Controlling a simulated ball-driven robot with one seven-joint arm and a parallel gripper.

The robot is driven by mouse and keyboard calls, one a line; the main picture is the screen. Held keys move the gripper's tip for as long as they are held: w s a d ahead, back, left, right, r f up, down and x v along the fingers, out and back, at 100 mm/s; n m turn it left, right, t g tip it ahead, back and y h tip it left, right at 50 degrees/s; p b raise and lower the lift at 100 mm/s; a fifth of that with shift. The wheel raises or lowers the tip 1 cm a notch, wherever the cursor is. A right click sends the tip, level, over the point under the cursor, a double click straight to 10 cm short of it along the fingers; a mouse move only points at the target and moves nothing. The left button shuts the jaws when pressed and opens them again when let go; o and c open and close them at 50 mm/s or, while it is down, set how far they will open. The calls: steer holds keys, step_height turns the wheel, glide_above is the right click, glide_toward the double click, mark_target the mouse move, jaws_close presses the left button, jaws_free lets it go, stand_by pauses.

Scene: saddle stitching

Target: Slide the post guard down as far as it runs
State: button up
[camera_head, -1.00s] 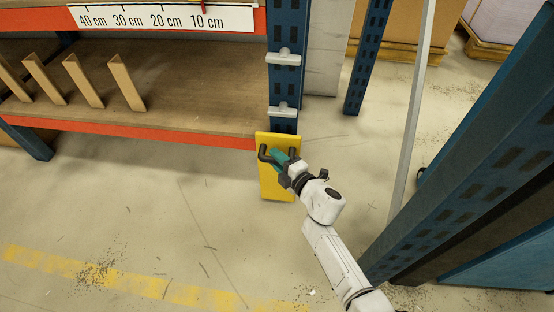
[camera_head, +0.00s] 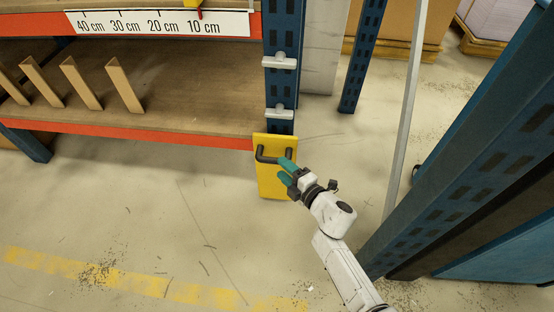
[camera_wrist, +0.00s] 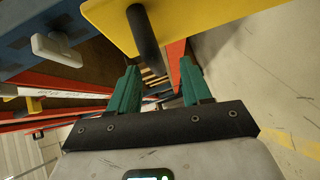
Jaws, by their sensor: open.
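The post guard (camera_head: 270,182) is a yellow plate with a dark bar handle (camera_head: 267,157), at the lower end of the blue rack post (camera_head: 281,85). Its lower edge is close to the floor; I cannot tell whether it touches. My gripper (camera_head: 285,171), with green fingers, is open at the right part of the handle. In the wrist view, the handle (camera_wrist: 144,38) juts from the yellow plate (camera_wrist: 190,18) beyond the open fingers (camera_wrist: 158,78), nearer the left one. Nothing is gripped.
Two light grey clips (camera_head: 279,112) sit on the post above the guard. The shelf (camera_head: 190,95) with an orange beam and upright wooden dividers (camera_head: 80,83) is to the left. Another blue upright (camera_head: 460,150) and a grey pole (camera_head: 405,120) stand right of my arm. Floor in front is clear.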

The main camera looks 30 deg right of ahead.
steer(key=p+v, duration=0.1)
steer(key=v, duration=0.4)
steer(key=shift+s, duration=0.35)
